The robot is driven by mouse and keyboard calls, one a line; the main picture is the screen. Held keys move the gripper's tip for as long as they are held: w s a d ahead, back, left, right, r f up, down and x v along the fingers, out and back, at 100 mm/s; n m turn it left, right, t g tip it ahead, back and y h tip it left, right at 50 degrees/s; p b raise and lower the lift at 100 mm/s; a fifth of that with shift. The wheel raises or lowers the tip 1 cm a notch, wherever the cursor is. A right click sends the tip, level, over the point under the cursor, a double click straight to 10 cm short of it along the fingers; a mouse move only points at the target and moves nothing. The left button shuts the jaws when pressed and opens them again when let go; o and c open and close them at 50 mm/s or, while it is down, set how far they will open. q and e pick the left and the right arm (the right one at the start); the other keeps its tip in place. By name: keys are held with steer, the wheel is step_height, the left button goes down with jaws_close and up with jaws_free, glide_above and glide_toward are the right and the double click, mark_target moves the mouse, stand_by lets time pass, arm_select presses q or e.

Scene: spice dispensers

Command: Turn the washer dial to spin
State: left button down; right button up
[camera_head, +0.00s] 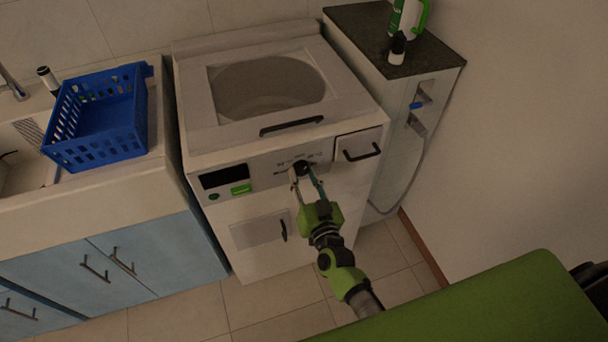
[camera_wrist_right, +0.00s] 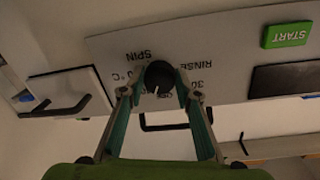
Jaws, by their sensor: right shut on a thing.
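The washer (camera_head: 235,140) stands in the middle of the head view, with its control panel on the front. The black dial (camera_head: 301,167) is on that panel, and it also shows in the right wrist view (camera_wrist_right: 159,76). My right gripper (camera_head: 305,176) is shut on the dial, one fingertip at each side of it, and shows from behind in the right wrist view (camera_wrist_right: 160,92). A white mark on the dial is visible, and the words SPIN and RINSE are printed around it. Which setting the mark points to is unclear. My left gripper is not in view.
A green START button (camera_wrist_right: 287,34) and a dark display (camera_head: 222,177) sit beside the dial. The detergent drawer (camera_head: 358,148) is at the panel's right. A blue basket (camera_head: 100,115) stands on the left counter. A cabinet with bottles (camera_head: 397,48) stands to the right.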

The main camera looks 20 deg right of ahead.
steer(key=m, duration=0.2)
steer(key=shift+r+m, duration=0.1)
steer(key=shift+m, duration=0.2)
steer(key=m, duration=0.3)
steer(key=m+y, duration=0.1)
steer(key=m, duration=0.4)
steer(key=shift+r+m+b, duration=0.1)
steer(key=shift+m+b, duration=0.2)
steer(key=shift+b, duration=0.1)
steer(key=m+b, duration=0.2)
steer(key=m, duration=0.4)
steer(key=shift+y, duration=0.3)
steer(key=m+b, duration=0.2)
steer(key=m, duration=0.4)
steer(key=shift+d+r+b, duration=0.1)
steer(key=shift+r+b, duration=0.05)
steer(key=shift+b, duration=0.15)
steer(key=o, duration=1.1)
